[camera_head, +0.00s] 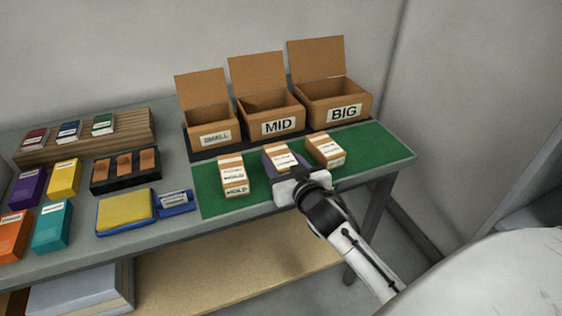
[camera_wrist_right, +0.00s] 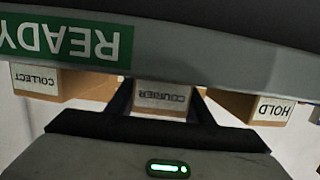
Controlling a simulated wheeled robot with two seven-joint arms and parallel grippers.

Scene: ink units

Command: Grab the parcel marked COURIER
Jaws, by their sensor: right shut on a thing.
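The COURIER parcel (camera_head: 279,155), a small brown box with white labels, is the middle one of three on the green mat (camera_head: 375,151). My right gripper (camera_head: 287,171) reaches it from the front and is shut on it. In the right wrist view the word COURIER shows upside down on the parcel (camera_wrist_right: 163,98) between the two fingers. Whether it is lifted off the mat I cannot tell. The HOLD parcel (camera_head: 233,176) stands to its left and the COLLECT parcel (camera_head: 326,150) to its right. My left gripper is not in view.
Three open cardboard boxes, SMALL (camera_head: 212,121), MID (camera_head: 273,106) and BIG (camera_head: 337,95), stand behind the mat. Ink pads, stamps and coloured boxes fill the table's left side. In the wrist view a green READY label (camera_wrist_right: 75,42) is on the table edge.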

